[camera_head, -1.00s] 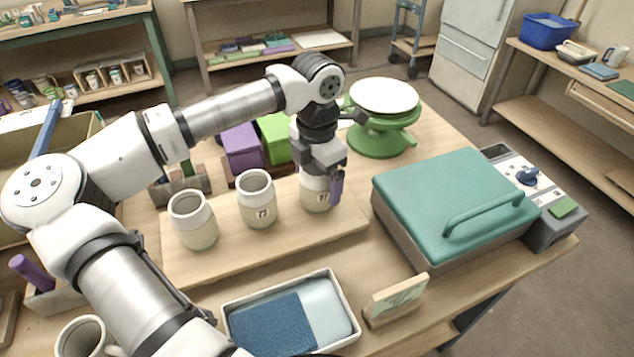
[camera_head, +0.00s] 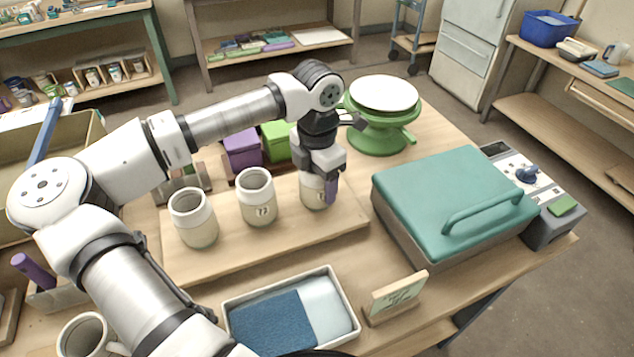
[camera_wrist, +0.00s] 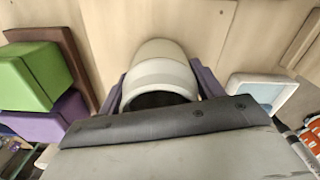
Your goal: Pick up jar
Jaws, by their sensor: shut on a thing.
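Three cream and beige jars stand in a row on a wooden board (camera_head: 280,238). The left jar (camera_head: 194,220) and the middle jar (camera_head: 257,198) stand free. The right jar (camera_head: 313,192) is partly hidden by my gripper (camera_head: 322,187). My gripper is shut on this right jar, with its purple fingers on either side of it. In the wrist view the held jar (camera_wrist: 160,70) lies between the fingers, its dark opening partly covered by the gripper body. I cannot tell whether it is clear of the board.
A green turntable (camera_head: 380,125) stands behind. Purple (camera_head: 242,149) and green (camera_head: 277,140) boxes sit behind the board. A teal-lidded box (camera_head: 455,205) is to the right. A tray with a blue pad (camera_head: 272,325) and a small sign (camera_head: 396,298) are in front.

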